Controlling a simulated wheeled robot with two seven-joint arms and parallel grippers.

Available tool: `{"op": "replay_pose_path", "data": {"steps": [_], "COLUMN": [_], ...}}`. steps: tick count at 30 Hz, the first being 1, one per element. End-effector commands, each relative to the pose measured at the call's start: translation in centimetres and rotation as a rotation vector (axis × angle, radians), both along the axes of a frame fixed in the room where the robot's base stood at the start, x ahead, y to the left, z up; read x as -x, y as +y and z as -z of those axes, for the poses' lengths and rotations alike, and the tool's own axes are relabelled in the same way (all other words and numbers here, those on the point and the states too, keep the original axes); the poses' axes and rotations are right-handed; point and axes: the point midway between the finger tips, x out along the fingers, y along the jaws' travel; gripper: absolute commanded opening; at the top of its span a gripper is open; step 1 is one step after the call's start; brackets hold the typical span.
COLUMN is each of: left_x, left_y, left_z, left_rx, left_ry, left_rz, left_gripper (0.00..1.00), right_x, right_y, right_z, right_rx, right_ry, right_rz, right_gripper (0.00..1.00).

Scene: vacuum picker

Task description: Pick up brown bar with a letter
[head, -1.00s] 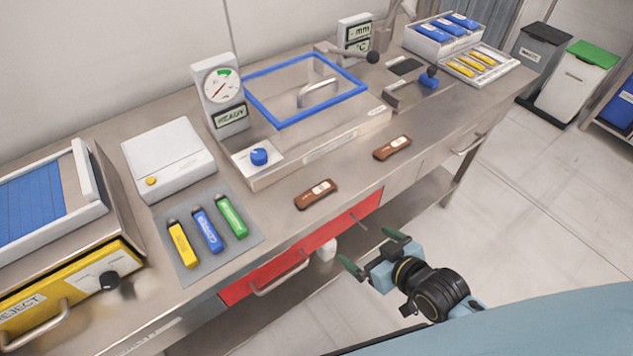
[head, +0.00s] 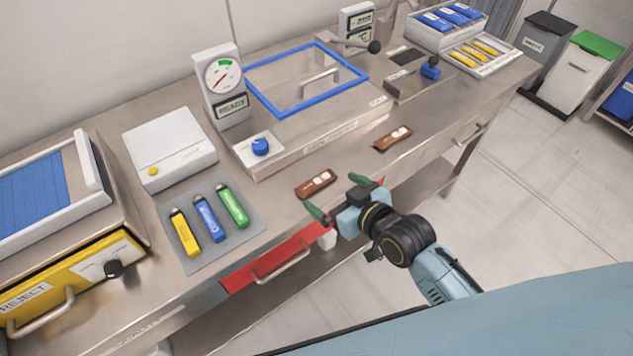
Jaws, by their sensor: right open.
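Two brown bars with pale labels lie apart on the steel bench top in the head view. The nearer brown bar (head: 308,186) is at the front edge, in front of the blue-framed lid. The farther brown bar (head: 386,141) lies to the right and further back. The lettering on both is too small to read. My right gripper (head: 338,196) is open and empty at the bench's front edge. Its fingertips are just right of the nearer bar, apart from the farther one. My left gripper is not in view.
Yellow, blue and green bars lie on a grey mat (head: 249,233) to the left. A blue-framed lid unit (head: 345,119) with a blue knob stands behind the brown bars. A red drawer (head: 238,277) is below the front edge. Bins (head: 577,68) stand at the far right.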

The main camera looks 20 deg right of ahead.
Motion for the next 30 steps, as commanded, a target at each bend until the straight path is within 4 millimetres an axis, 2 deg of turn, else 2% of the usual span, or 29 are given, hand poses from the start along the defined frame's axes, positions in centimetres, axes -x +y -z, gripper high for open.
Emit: {"op": "replay_pose_path", "data": {"steps": [3,9,17,24,30], "left_x": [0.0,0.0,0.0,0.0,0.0], "left_y": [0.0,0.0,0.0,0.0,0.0], "left_z": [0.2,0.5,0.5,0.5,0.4], "left_rx": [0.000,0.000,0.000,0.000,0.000], "left_ry": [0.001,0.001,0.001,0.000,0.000], "left_rz": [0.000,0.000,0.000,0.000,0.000], "left_gripper": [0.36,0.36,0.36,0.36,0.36], "right_x": [-1.7,-3.7,-3.8,-3.8,-3.8], "right_y": [0.8,1.6,1.7,1.7,1.6], "right_z": [0.6,1.5,1.6,1.6,1.5], "right_rx": [-0.004,-0.002,-0.001,-0.001,0.000], "right_ry": [-0.002,-0.002,-0.001,-0.001,-0.001], "right_rz": [0.001,0.000,0.000,0.000,0.000], "right_gripper": [1.00,1.00,1.00,0.70,0.70]}}
